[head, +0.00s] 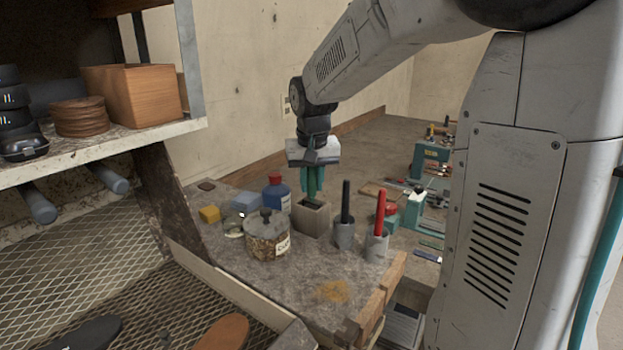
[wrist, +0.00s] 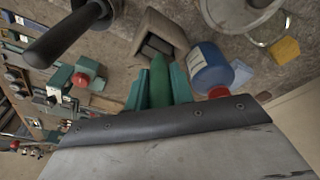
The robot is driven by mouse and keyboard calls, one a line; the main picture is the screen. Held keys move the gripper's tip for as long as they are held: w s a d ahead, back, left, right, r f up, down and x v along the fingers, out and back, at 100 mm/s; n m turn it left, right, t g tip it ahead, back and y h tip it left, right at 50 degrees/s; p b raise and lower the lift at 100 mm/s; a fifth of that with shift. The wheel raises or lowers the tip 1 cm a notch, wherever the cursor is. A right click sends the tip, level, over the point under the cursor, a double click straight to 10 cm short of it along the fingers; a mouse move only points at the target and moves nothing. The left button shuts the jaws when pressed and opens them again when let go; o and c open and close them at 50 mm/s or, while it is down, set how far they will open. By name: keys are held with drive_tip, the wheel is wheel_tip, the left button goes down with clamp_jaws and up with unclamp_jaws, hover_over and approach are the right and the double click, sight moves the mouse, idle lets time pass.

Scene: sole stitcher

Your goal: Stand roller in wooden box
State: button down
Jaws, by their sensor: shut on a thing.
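My gripper (head: 313,178) hangs over the bench, its teal fingers shut on a green roller (head: 312,182). The roller is upright in the head view. In the wrist view the green roller (wrist: 159,82) sits between the two fingers (wrist: 158,92). A small beige-grey open box, likely the wooden box (head: 311,220), stands on the bench right below. It also shows in the wrist view (wrist: 148,25), with a dark inside. The roller's lower end is close to the box's opening; I cannot tell whether it is inside the rim.
A blue bottle (head: 276,192) and a glass jar (head: 267,240) stand left of the box. Cups with a black-handled tool (head: 345,205) and a red-handled tool (head: 380,210) stand to its right. An orange-brown box (head: 130,93) sits on the left shelf.

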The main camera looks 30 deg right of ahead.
drive_tip(key=c, duration=1.1)
unclamp_jaws()
drive_tip(key=shift+r, duration=0.15)
drive_tip(key=r, duration=0.2)
drive_tip(key=s+r, duration=0.1)
drive_tip(key=r, duration=0.4)
drive_tip(key=shift+s+a+r, duration=0.15)
drive_tip(key=shift+a+r, duration=0.1)
drive_tip(key=shift+a, duration=0.1)
